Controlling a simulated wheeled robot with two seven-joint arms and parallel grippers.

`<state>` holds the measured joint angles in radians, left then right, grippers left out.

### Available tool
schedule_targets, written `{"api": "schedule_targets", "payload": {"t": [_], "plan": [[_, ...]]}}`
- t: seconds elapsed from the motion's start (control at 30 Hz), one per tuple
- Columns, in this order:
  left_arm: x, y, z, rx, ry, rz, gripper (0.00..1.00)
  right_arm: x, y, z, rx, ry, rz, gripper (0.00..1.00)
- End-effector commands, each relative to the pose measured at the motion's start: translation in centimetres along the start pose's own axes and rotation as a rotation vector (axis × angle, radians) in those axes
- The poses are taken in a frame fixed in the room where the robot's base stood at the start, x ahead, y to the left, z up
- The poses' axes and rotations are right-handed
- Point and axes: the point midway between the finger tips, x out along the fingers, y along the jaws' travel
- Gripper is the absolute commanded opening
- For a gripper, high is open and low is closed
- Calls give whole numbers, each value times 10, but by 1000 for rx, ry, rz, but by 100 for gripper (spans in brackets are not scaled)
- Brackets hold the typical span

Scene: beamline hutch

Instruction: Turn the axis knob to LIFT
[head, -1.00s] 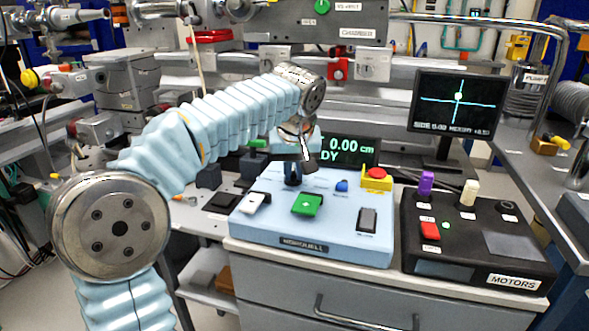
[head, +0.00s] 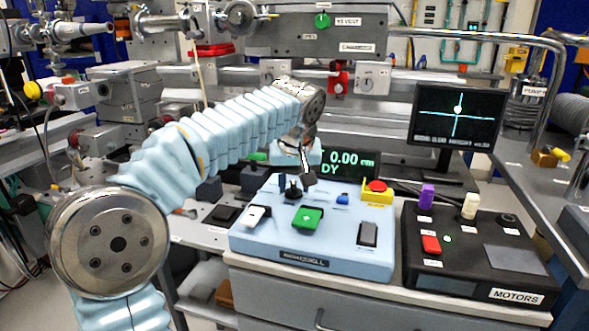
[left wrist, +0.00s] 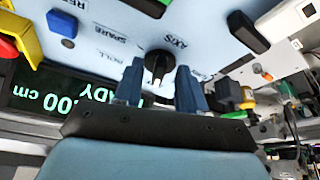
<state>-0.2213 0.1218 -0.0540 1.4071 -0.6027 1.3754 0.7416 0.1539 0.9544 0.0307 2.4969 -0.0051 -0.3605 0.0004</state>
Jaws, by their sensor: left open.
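The axis knob (left wrist: 158,66) is black and stands on the light blue control box, beside a label reading AXIS. In the head view the dark knob (head: 291,187) shows at the back left of the box (head: 355,262). My left gripper (left wrist: 160,70) is open, with one dark blue finger on each side of the knob in the left wrist view. I cannot tell whether the fingers touch it. In the head view my left gripper (head: 306,170) points down near the knob. The knob's exact setting is too small to read. My right gripper is not in view.
The box also bears a green button (head: 307,217), a blue SPARE knob (head: 342,198), a white switch (head: 257,215) and a red button on a yellow block (head: 377,187). A green-lettered display (head: 347,163) stands behind. A black MOTORS box (head: 470,262) is to the right.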

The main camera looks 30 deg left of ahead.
Motion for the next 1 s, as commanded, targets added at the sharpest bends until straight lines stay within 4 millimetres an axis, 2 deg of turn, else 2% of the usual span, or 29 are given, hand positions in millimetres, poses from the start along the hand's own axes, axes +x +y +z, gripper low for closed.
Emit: {"api": "schedule_targets", "payload": {"t": [0.5,0.7,1.0], "plan": [[-111,0,0,-1,2,4,40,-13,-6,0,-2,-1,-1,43],[-131,0,0,1,2,1,40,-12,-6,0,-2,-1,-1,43],[-134,0,0,0,1,1,40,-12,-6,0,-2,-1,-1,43]]}}
